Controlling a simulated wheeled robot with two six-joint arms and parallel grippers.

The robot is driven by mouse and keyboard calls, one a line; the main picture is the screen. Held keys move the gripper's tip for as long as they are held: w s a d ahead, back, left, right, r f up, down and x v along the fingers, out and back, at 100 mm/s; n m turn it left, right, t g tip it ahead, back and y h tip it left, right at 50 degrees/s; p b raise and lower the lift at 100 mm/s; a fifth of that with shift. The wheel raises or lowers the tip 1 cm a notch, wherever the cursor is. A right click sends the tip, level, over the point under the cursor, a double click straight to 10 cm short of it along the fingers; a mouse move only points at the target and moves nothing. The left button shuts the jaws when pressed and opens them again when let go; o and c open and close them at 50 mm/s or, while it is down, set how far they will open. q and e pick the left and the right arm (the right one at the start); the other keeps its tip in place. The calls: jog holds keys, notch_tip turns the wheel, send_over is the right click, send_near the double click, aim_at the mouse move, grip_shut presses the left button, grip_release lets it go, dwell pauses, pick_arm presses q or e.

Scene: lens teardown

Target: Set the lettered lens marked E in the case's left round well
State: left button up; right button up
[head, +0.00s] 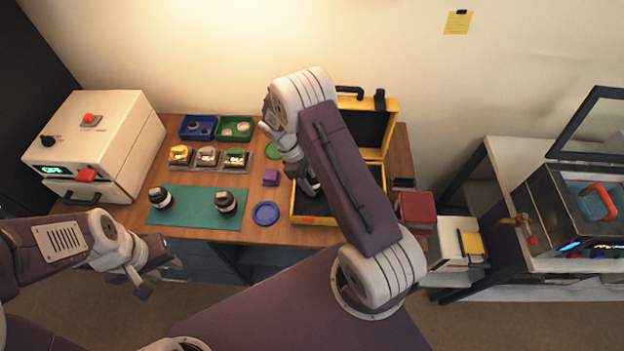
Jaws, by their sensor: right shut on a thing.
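The yellow case (318,220) stands open on the table, its lid raised at the back. My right gripper (303,172) points down over the left part of the case. It is shut on a dark and pale lens (313,188), mostly hidden by the gripper and arm. The left round well is hidden, and I cannot tell whether the lens touches the case. Two other dark lenses with pale bands stand on the green mat (187,212): a left lens (160,198) and a right lens (226,202). No letters are readable. My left gripper (153,268) is open and empty, in front of the table.
A white machine (96,140) stands at the left. Blue (185,133) and green (236,139) trays sit behind a row of small holders (207,158). A purple block (271,177) and blue ring dish (266,213) lie left of the case. A red box (416,210) is right of it.

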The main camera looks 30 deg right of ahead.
jog(key=shift+f+b, duration=0.55)
jog(key=shift+f, duration=0.25)
jog(key=o, duration=1.4)
jog(key=shift+c, duration=1.2)
jog(key=shift+o, duration=0.4)
notch_tip(320, 180, up, 9)
jog(key=p, duration=0.7)
jog(key=shift+r+p, duration=0.1)
jog(key=shift+p, duration=0.3)
